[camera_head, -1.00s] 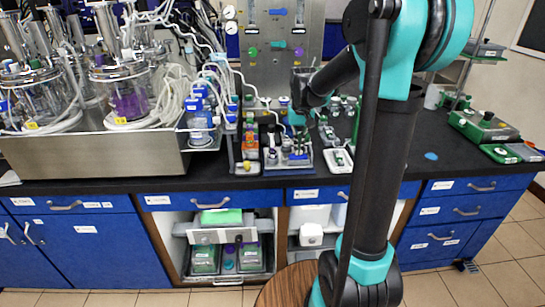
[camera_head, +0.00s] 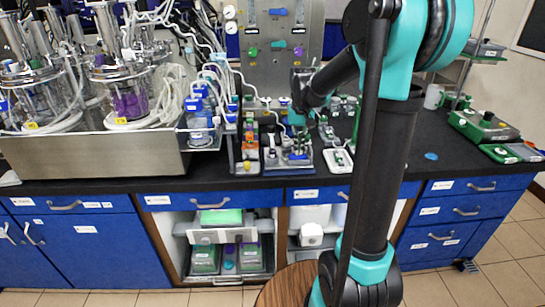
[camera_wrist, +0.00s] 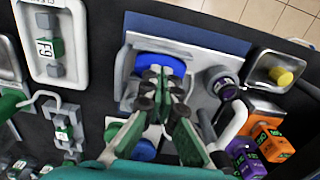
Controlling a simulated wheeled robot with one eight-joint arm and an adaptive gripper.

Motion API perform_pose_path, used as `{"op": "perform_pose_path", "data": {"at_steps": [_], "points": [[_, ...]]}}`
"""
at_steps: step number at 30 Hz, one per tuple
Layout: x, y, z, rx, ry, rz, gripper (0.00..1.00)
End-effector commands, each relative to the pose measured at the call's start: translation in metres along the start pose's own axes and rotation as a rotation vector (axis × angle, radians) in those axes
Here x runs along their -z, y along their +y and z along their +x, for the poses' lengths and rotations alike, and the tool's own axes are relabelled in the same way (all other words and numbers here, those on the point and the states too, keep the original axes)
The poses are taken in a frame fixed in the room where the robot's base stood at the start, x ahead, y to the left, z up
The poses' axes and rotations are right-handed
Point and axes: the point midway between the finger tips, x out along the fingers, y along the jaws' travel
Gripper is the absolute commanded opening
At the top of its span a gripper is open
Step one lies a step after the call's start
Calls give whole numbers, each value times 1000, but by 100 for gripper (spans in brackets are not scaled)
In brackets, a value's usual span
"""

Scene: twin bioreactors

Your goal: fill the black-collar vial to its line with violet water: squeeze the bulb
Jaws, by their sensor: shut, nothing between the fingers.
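In the wrist view my gripper (camera_wrist: 162,97) is shut with nothing between its fingers. Its tips are over a blue round part (camera_wrist: 158,66) on a light tray (camera_wrist: 200,62), perhaps the bulb, which the fingers partly cover. I cannot tell whether they touch it. A small dark-collared round piece with violet on it (camera_wrist: 225,88), possibly the black-collar vial, stands just right of the fingers. Its fill line and level are not readable. In the head view violet liquid shows in a glass bioreactor (camera_head: 130,103) at the left.
In the wrist view orange blocks (camera_wrist: 272,140) and violet blocks (camera_wrist: 245,160) are at the lower right. A metal holder with a yellow knob (camera_wrist: 283,76) is at the right. A white tray (camera_wrist: 52,85) lies left. In the head view a steel panel (camera_head: 280,65) stands behind.

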Motion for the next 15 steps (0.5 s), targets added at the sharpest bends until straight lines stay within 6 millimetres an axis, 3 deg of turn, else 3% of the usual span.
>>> {"op": "perform_pose_path", "data": {"at_steps": [15], "points": [[0,0,-27,0,0,0,0]]}}
